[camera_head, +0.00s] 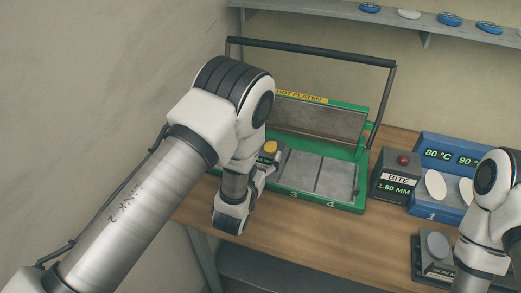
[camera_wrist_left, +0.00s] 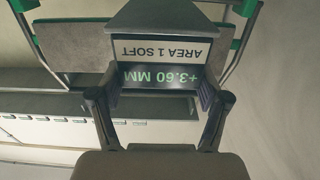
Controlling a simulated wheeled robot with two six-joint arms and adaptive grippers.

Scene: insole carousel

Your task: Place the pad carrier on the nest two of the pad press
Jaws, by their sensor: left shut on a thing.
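My left gripper (camera_head: 262,178) is shut on a dark pad carrier (camera_wrist_left: 160,17) at the left front of the green pad press (camera_head: 350,208). In the left wrist view the fingers (camera_wrist_left: 158,98) grip the carrier from both sides, and its label reads "AREA 1 SOFT" and "+3.60 MM" upside down. A yellow round piece (camera_head: 271,147) shows behind the gripper in the head view, seemingly on the carrier. The press lies open, with its hot platen (camera_head: 315,122) tilted up. Nests marked 3 and 4 show; nest two is hidden behind my left arm. My right gripper is outside the view.
Right of the press stand a dark box (camera_head: 396,183) reading "BITE 1.80 MM" and a blue unit (camera_head: 421,206) with white ovals. Another dark carrier (camera_head: 422,268) with a grey pad lies at the front right by my right arm. The table (camera_head: 310,235) is clear at front middle.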

